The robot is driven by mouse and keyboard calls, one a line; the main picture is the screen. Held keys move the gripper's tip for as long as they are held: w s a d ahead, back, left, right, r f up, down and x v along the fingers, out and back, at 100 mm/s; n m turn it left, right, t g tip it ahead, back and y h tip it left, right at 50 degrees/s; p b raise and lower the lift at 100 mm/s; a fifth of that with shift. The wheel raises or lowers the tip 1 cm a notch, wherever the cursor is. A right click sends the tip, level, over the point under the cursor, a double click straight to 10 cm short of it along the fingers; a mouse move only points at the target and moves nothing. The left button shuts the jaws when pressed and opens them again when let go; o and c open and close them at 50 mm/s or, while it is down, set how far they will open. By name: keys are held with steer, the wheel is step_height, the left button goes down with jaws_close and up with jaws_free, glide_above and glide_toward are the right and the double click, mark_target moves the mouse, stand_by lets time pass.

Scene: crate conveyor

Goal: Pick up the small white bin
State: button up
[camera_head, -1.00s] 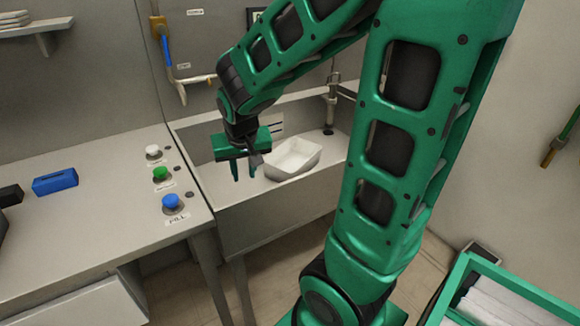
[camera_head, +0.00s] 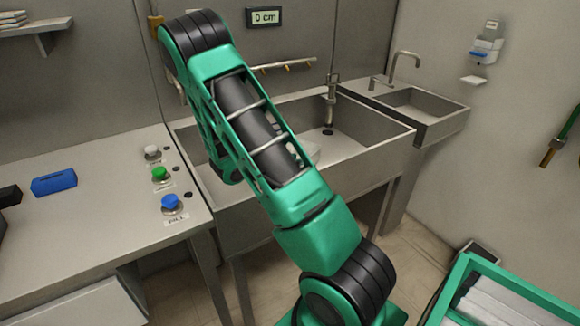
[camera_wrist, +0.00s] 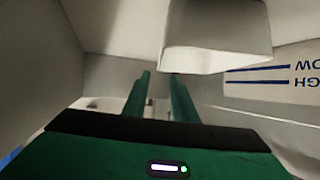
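The small white bin sits in the sink basin (camera_head: 352,143). In the head view my arm hides nearly all of it, and only a pale bit (camera_head: 312,150) shows beside the arm. In the wrist view a pale box shape (camera_wrist: 216,28), which looks like the bin, hangs from the top of an upside-down picture. My gripper (camera_wrist: 159,76) points toward its left end with two green fingers apart and nothing seen held between them. I cannot tell whether a finger touches the bin. In the head view my gripper is hidden behind my arm.
The sink wall carries blue level lines (camera_wrist: 258,76). A tap (camera_head: 330,100) stands at the sink's back, and a display (camera_head: 265,17) reads 0 cm. Left is a counter with white, green and blue buttons (camera_head: 171,203) and a blue block (camera_head: 54,182). A green crate (camera_head: 520,291) is at lower right.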

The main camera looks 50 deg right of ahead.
mark_target(311, 157)
steer(key=shift+w+d+f+h, duration=0.1)
steer(key=shift+d+f+h, duration=0.1)
steer(key=shift+d, duration=0.2)
steer(key=shift+w+d+f+h, duration=0.1)
steer(key=shift+d+h, duration=0.1)
steer(key=shift+d, duration=0.2)
steer(key=x, duration=0.5)
steer(key=shift+f+x, duration=0.15)
steer(key=shift+x, duration=1.2)
steer(key=shift+f+x, duration=0.15)
steer(key=shift+x, duration=1.15)
steer(key=shift+s+a, duration=0.1)
steer(key=shift+s, duration=0.05)
jaws_close()
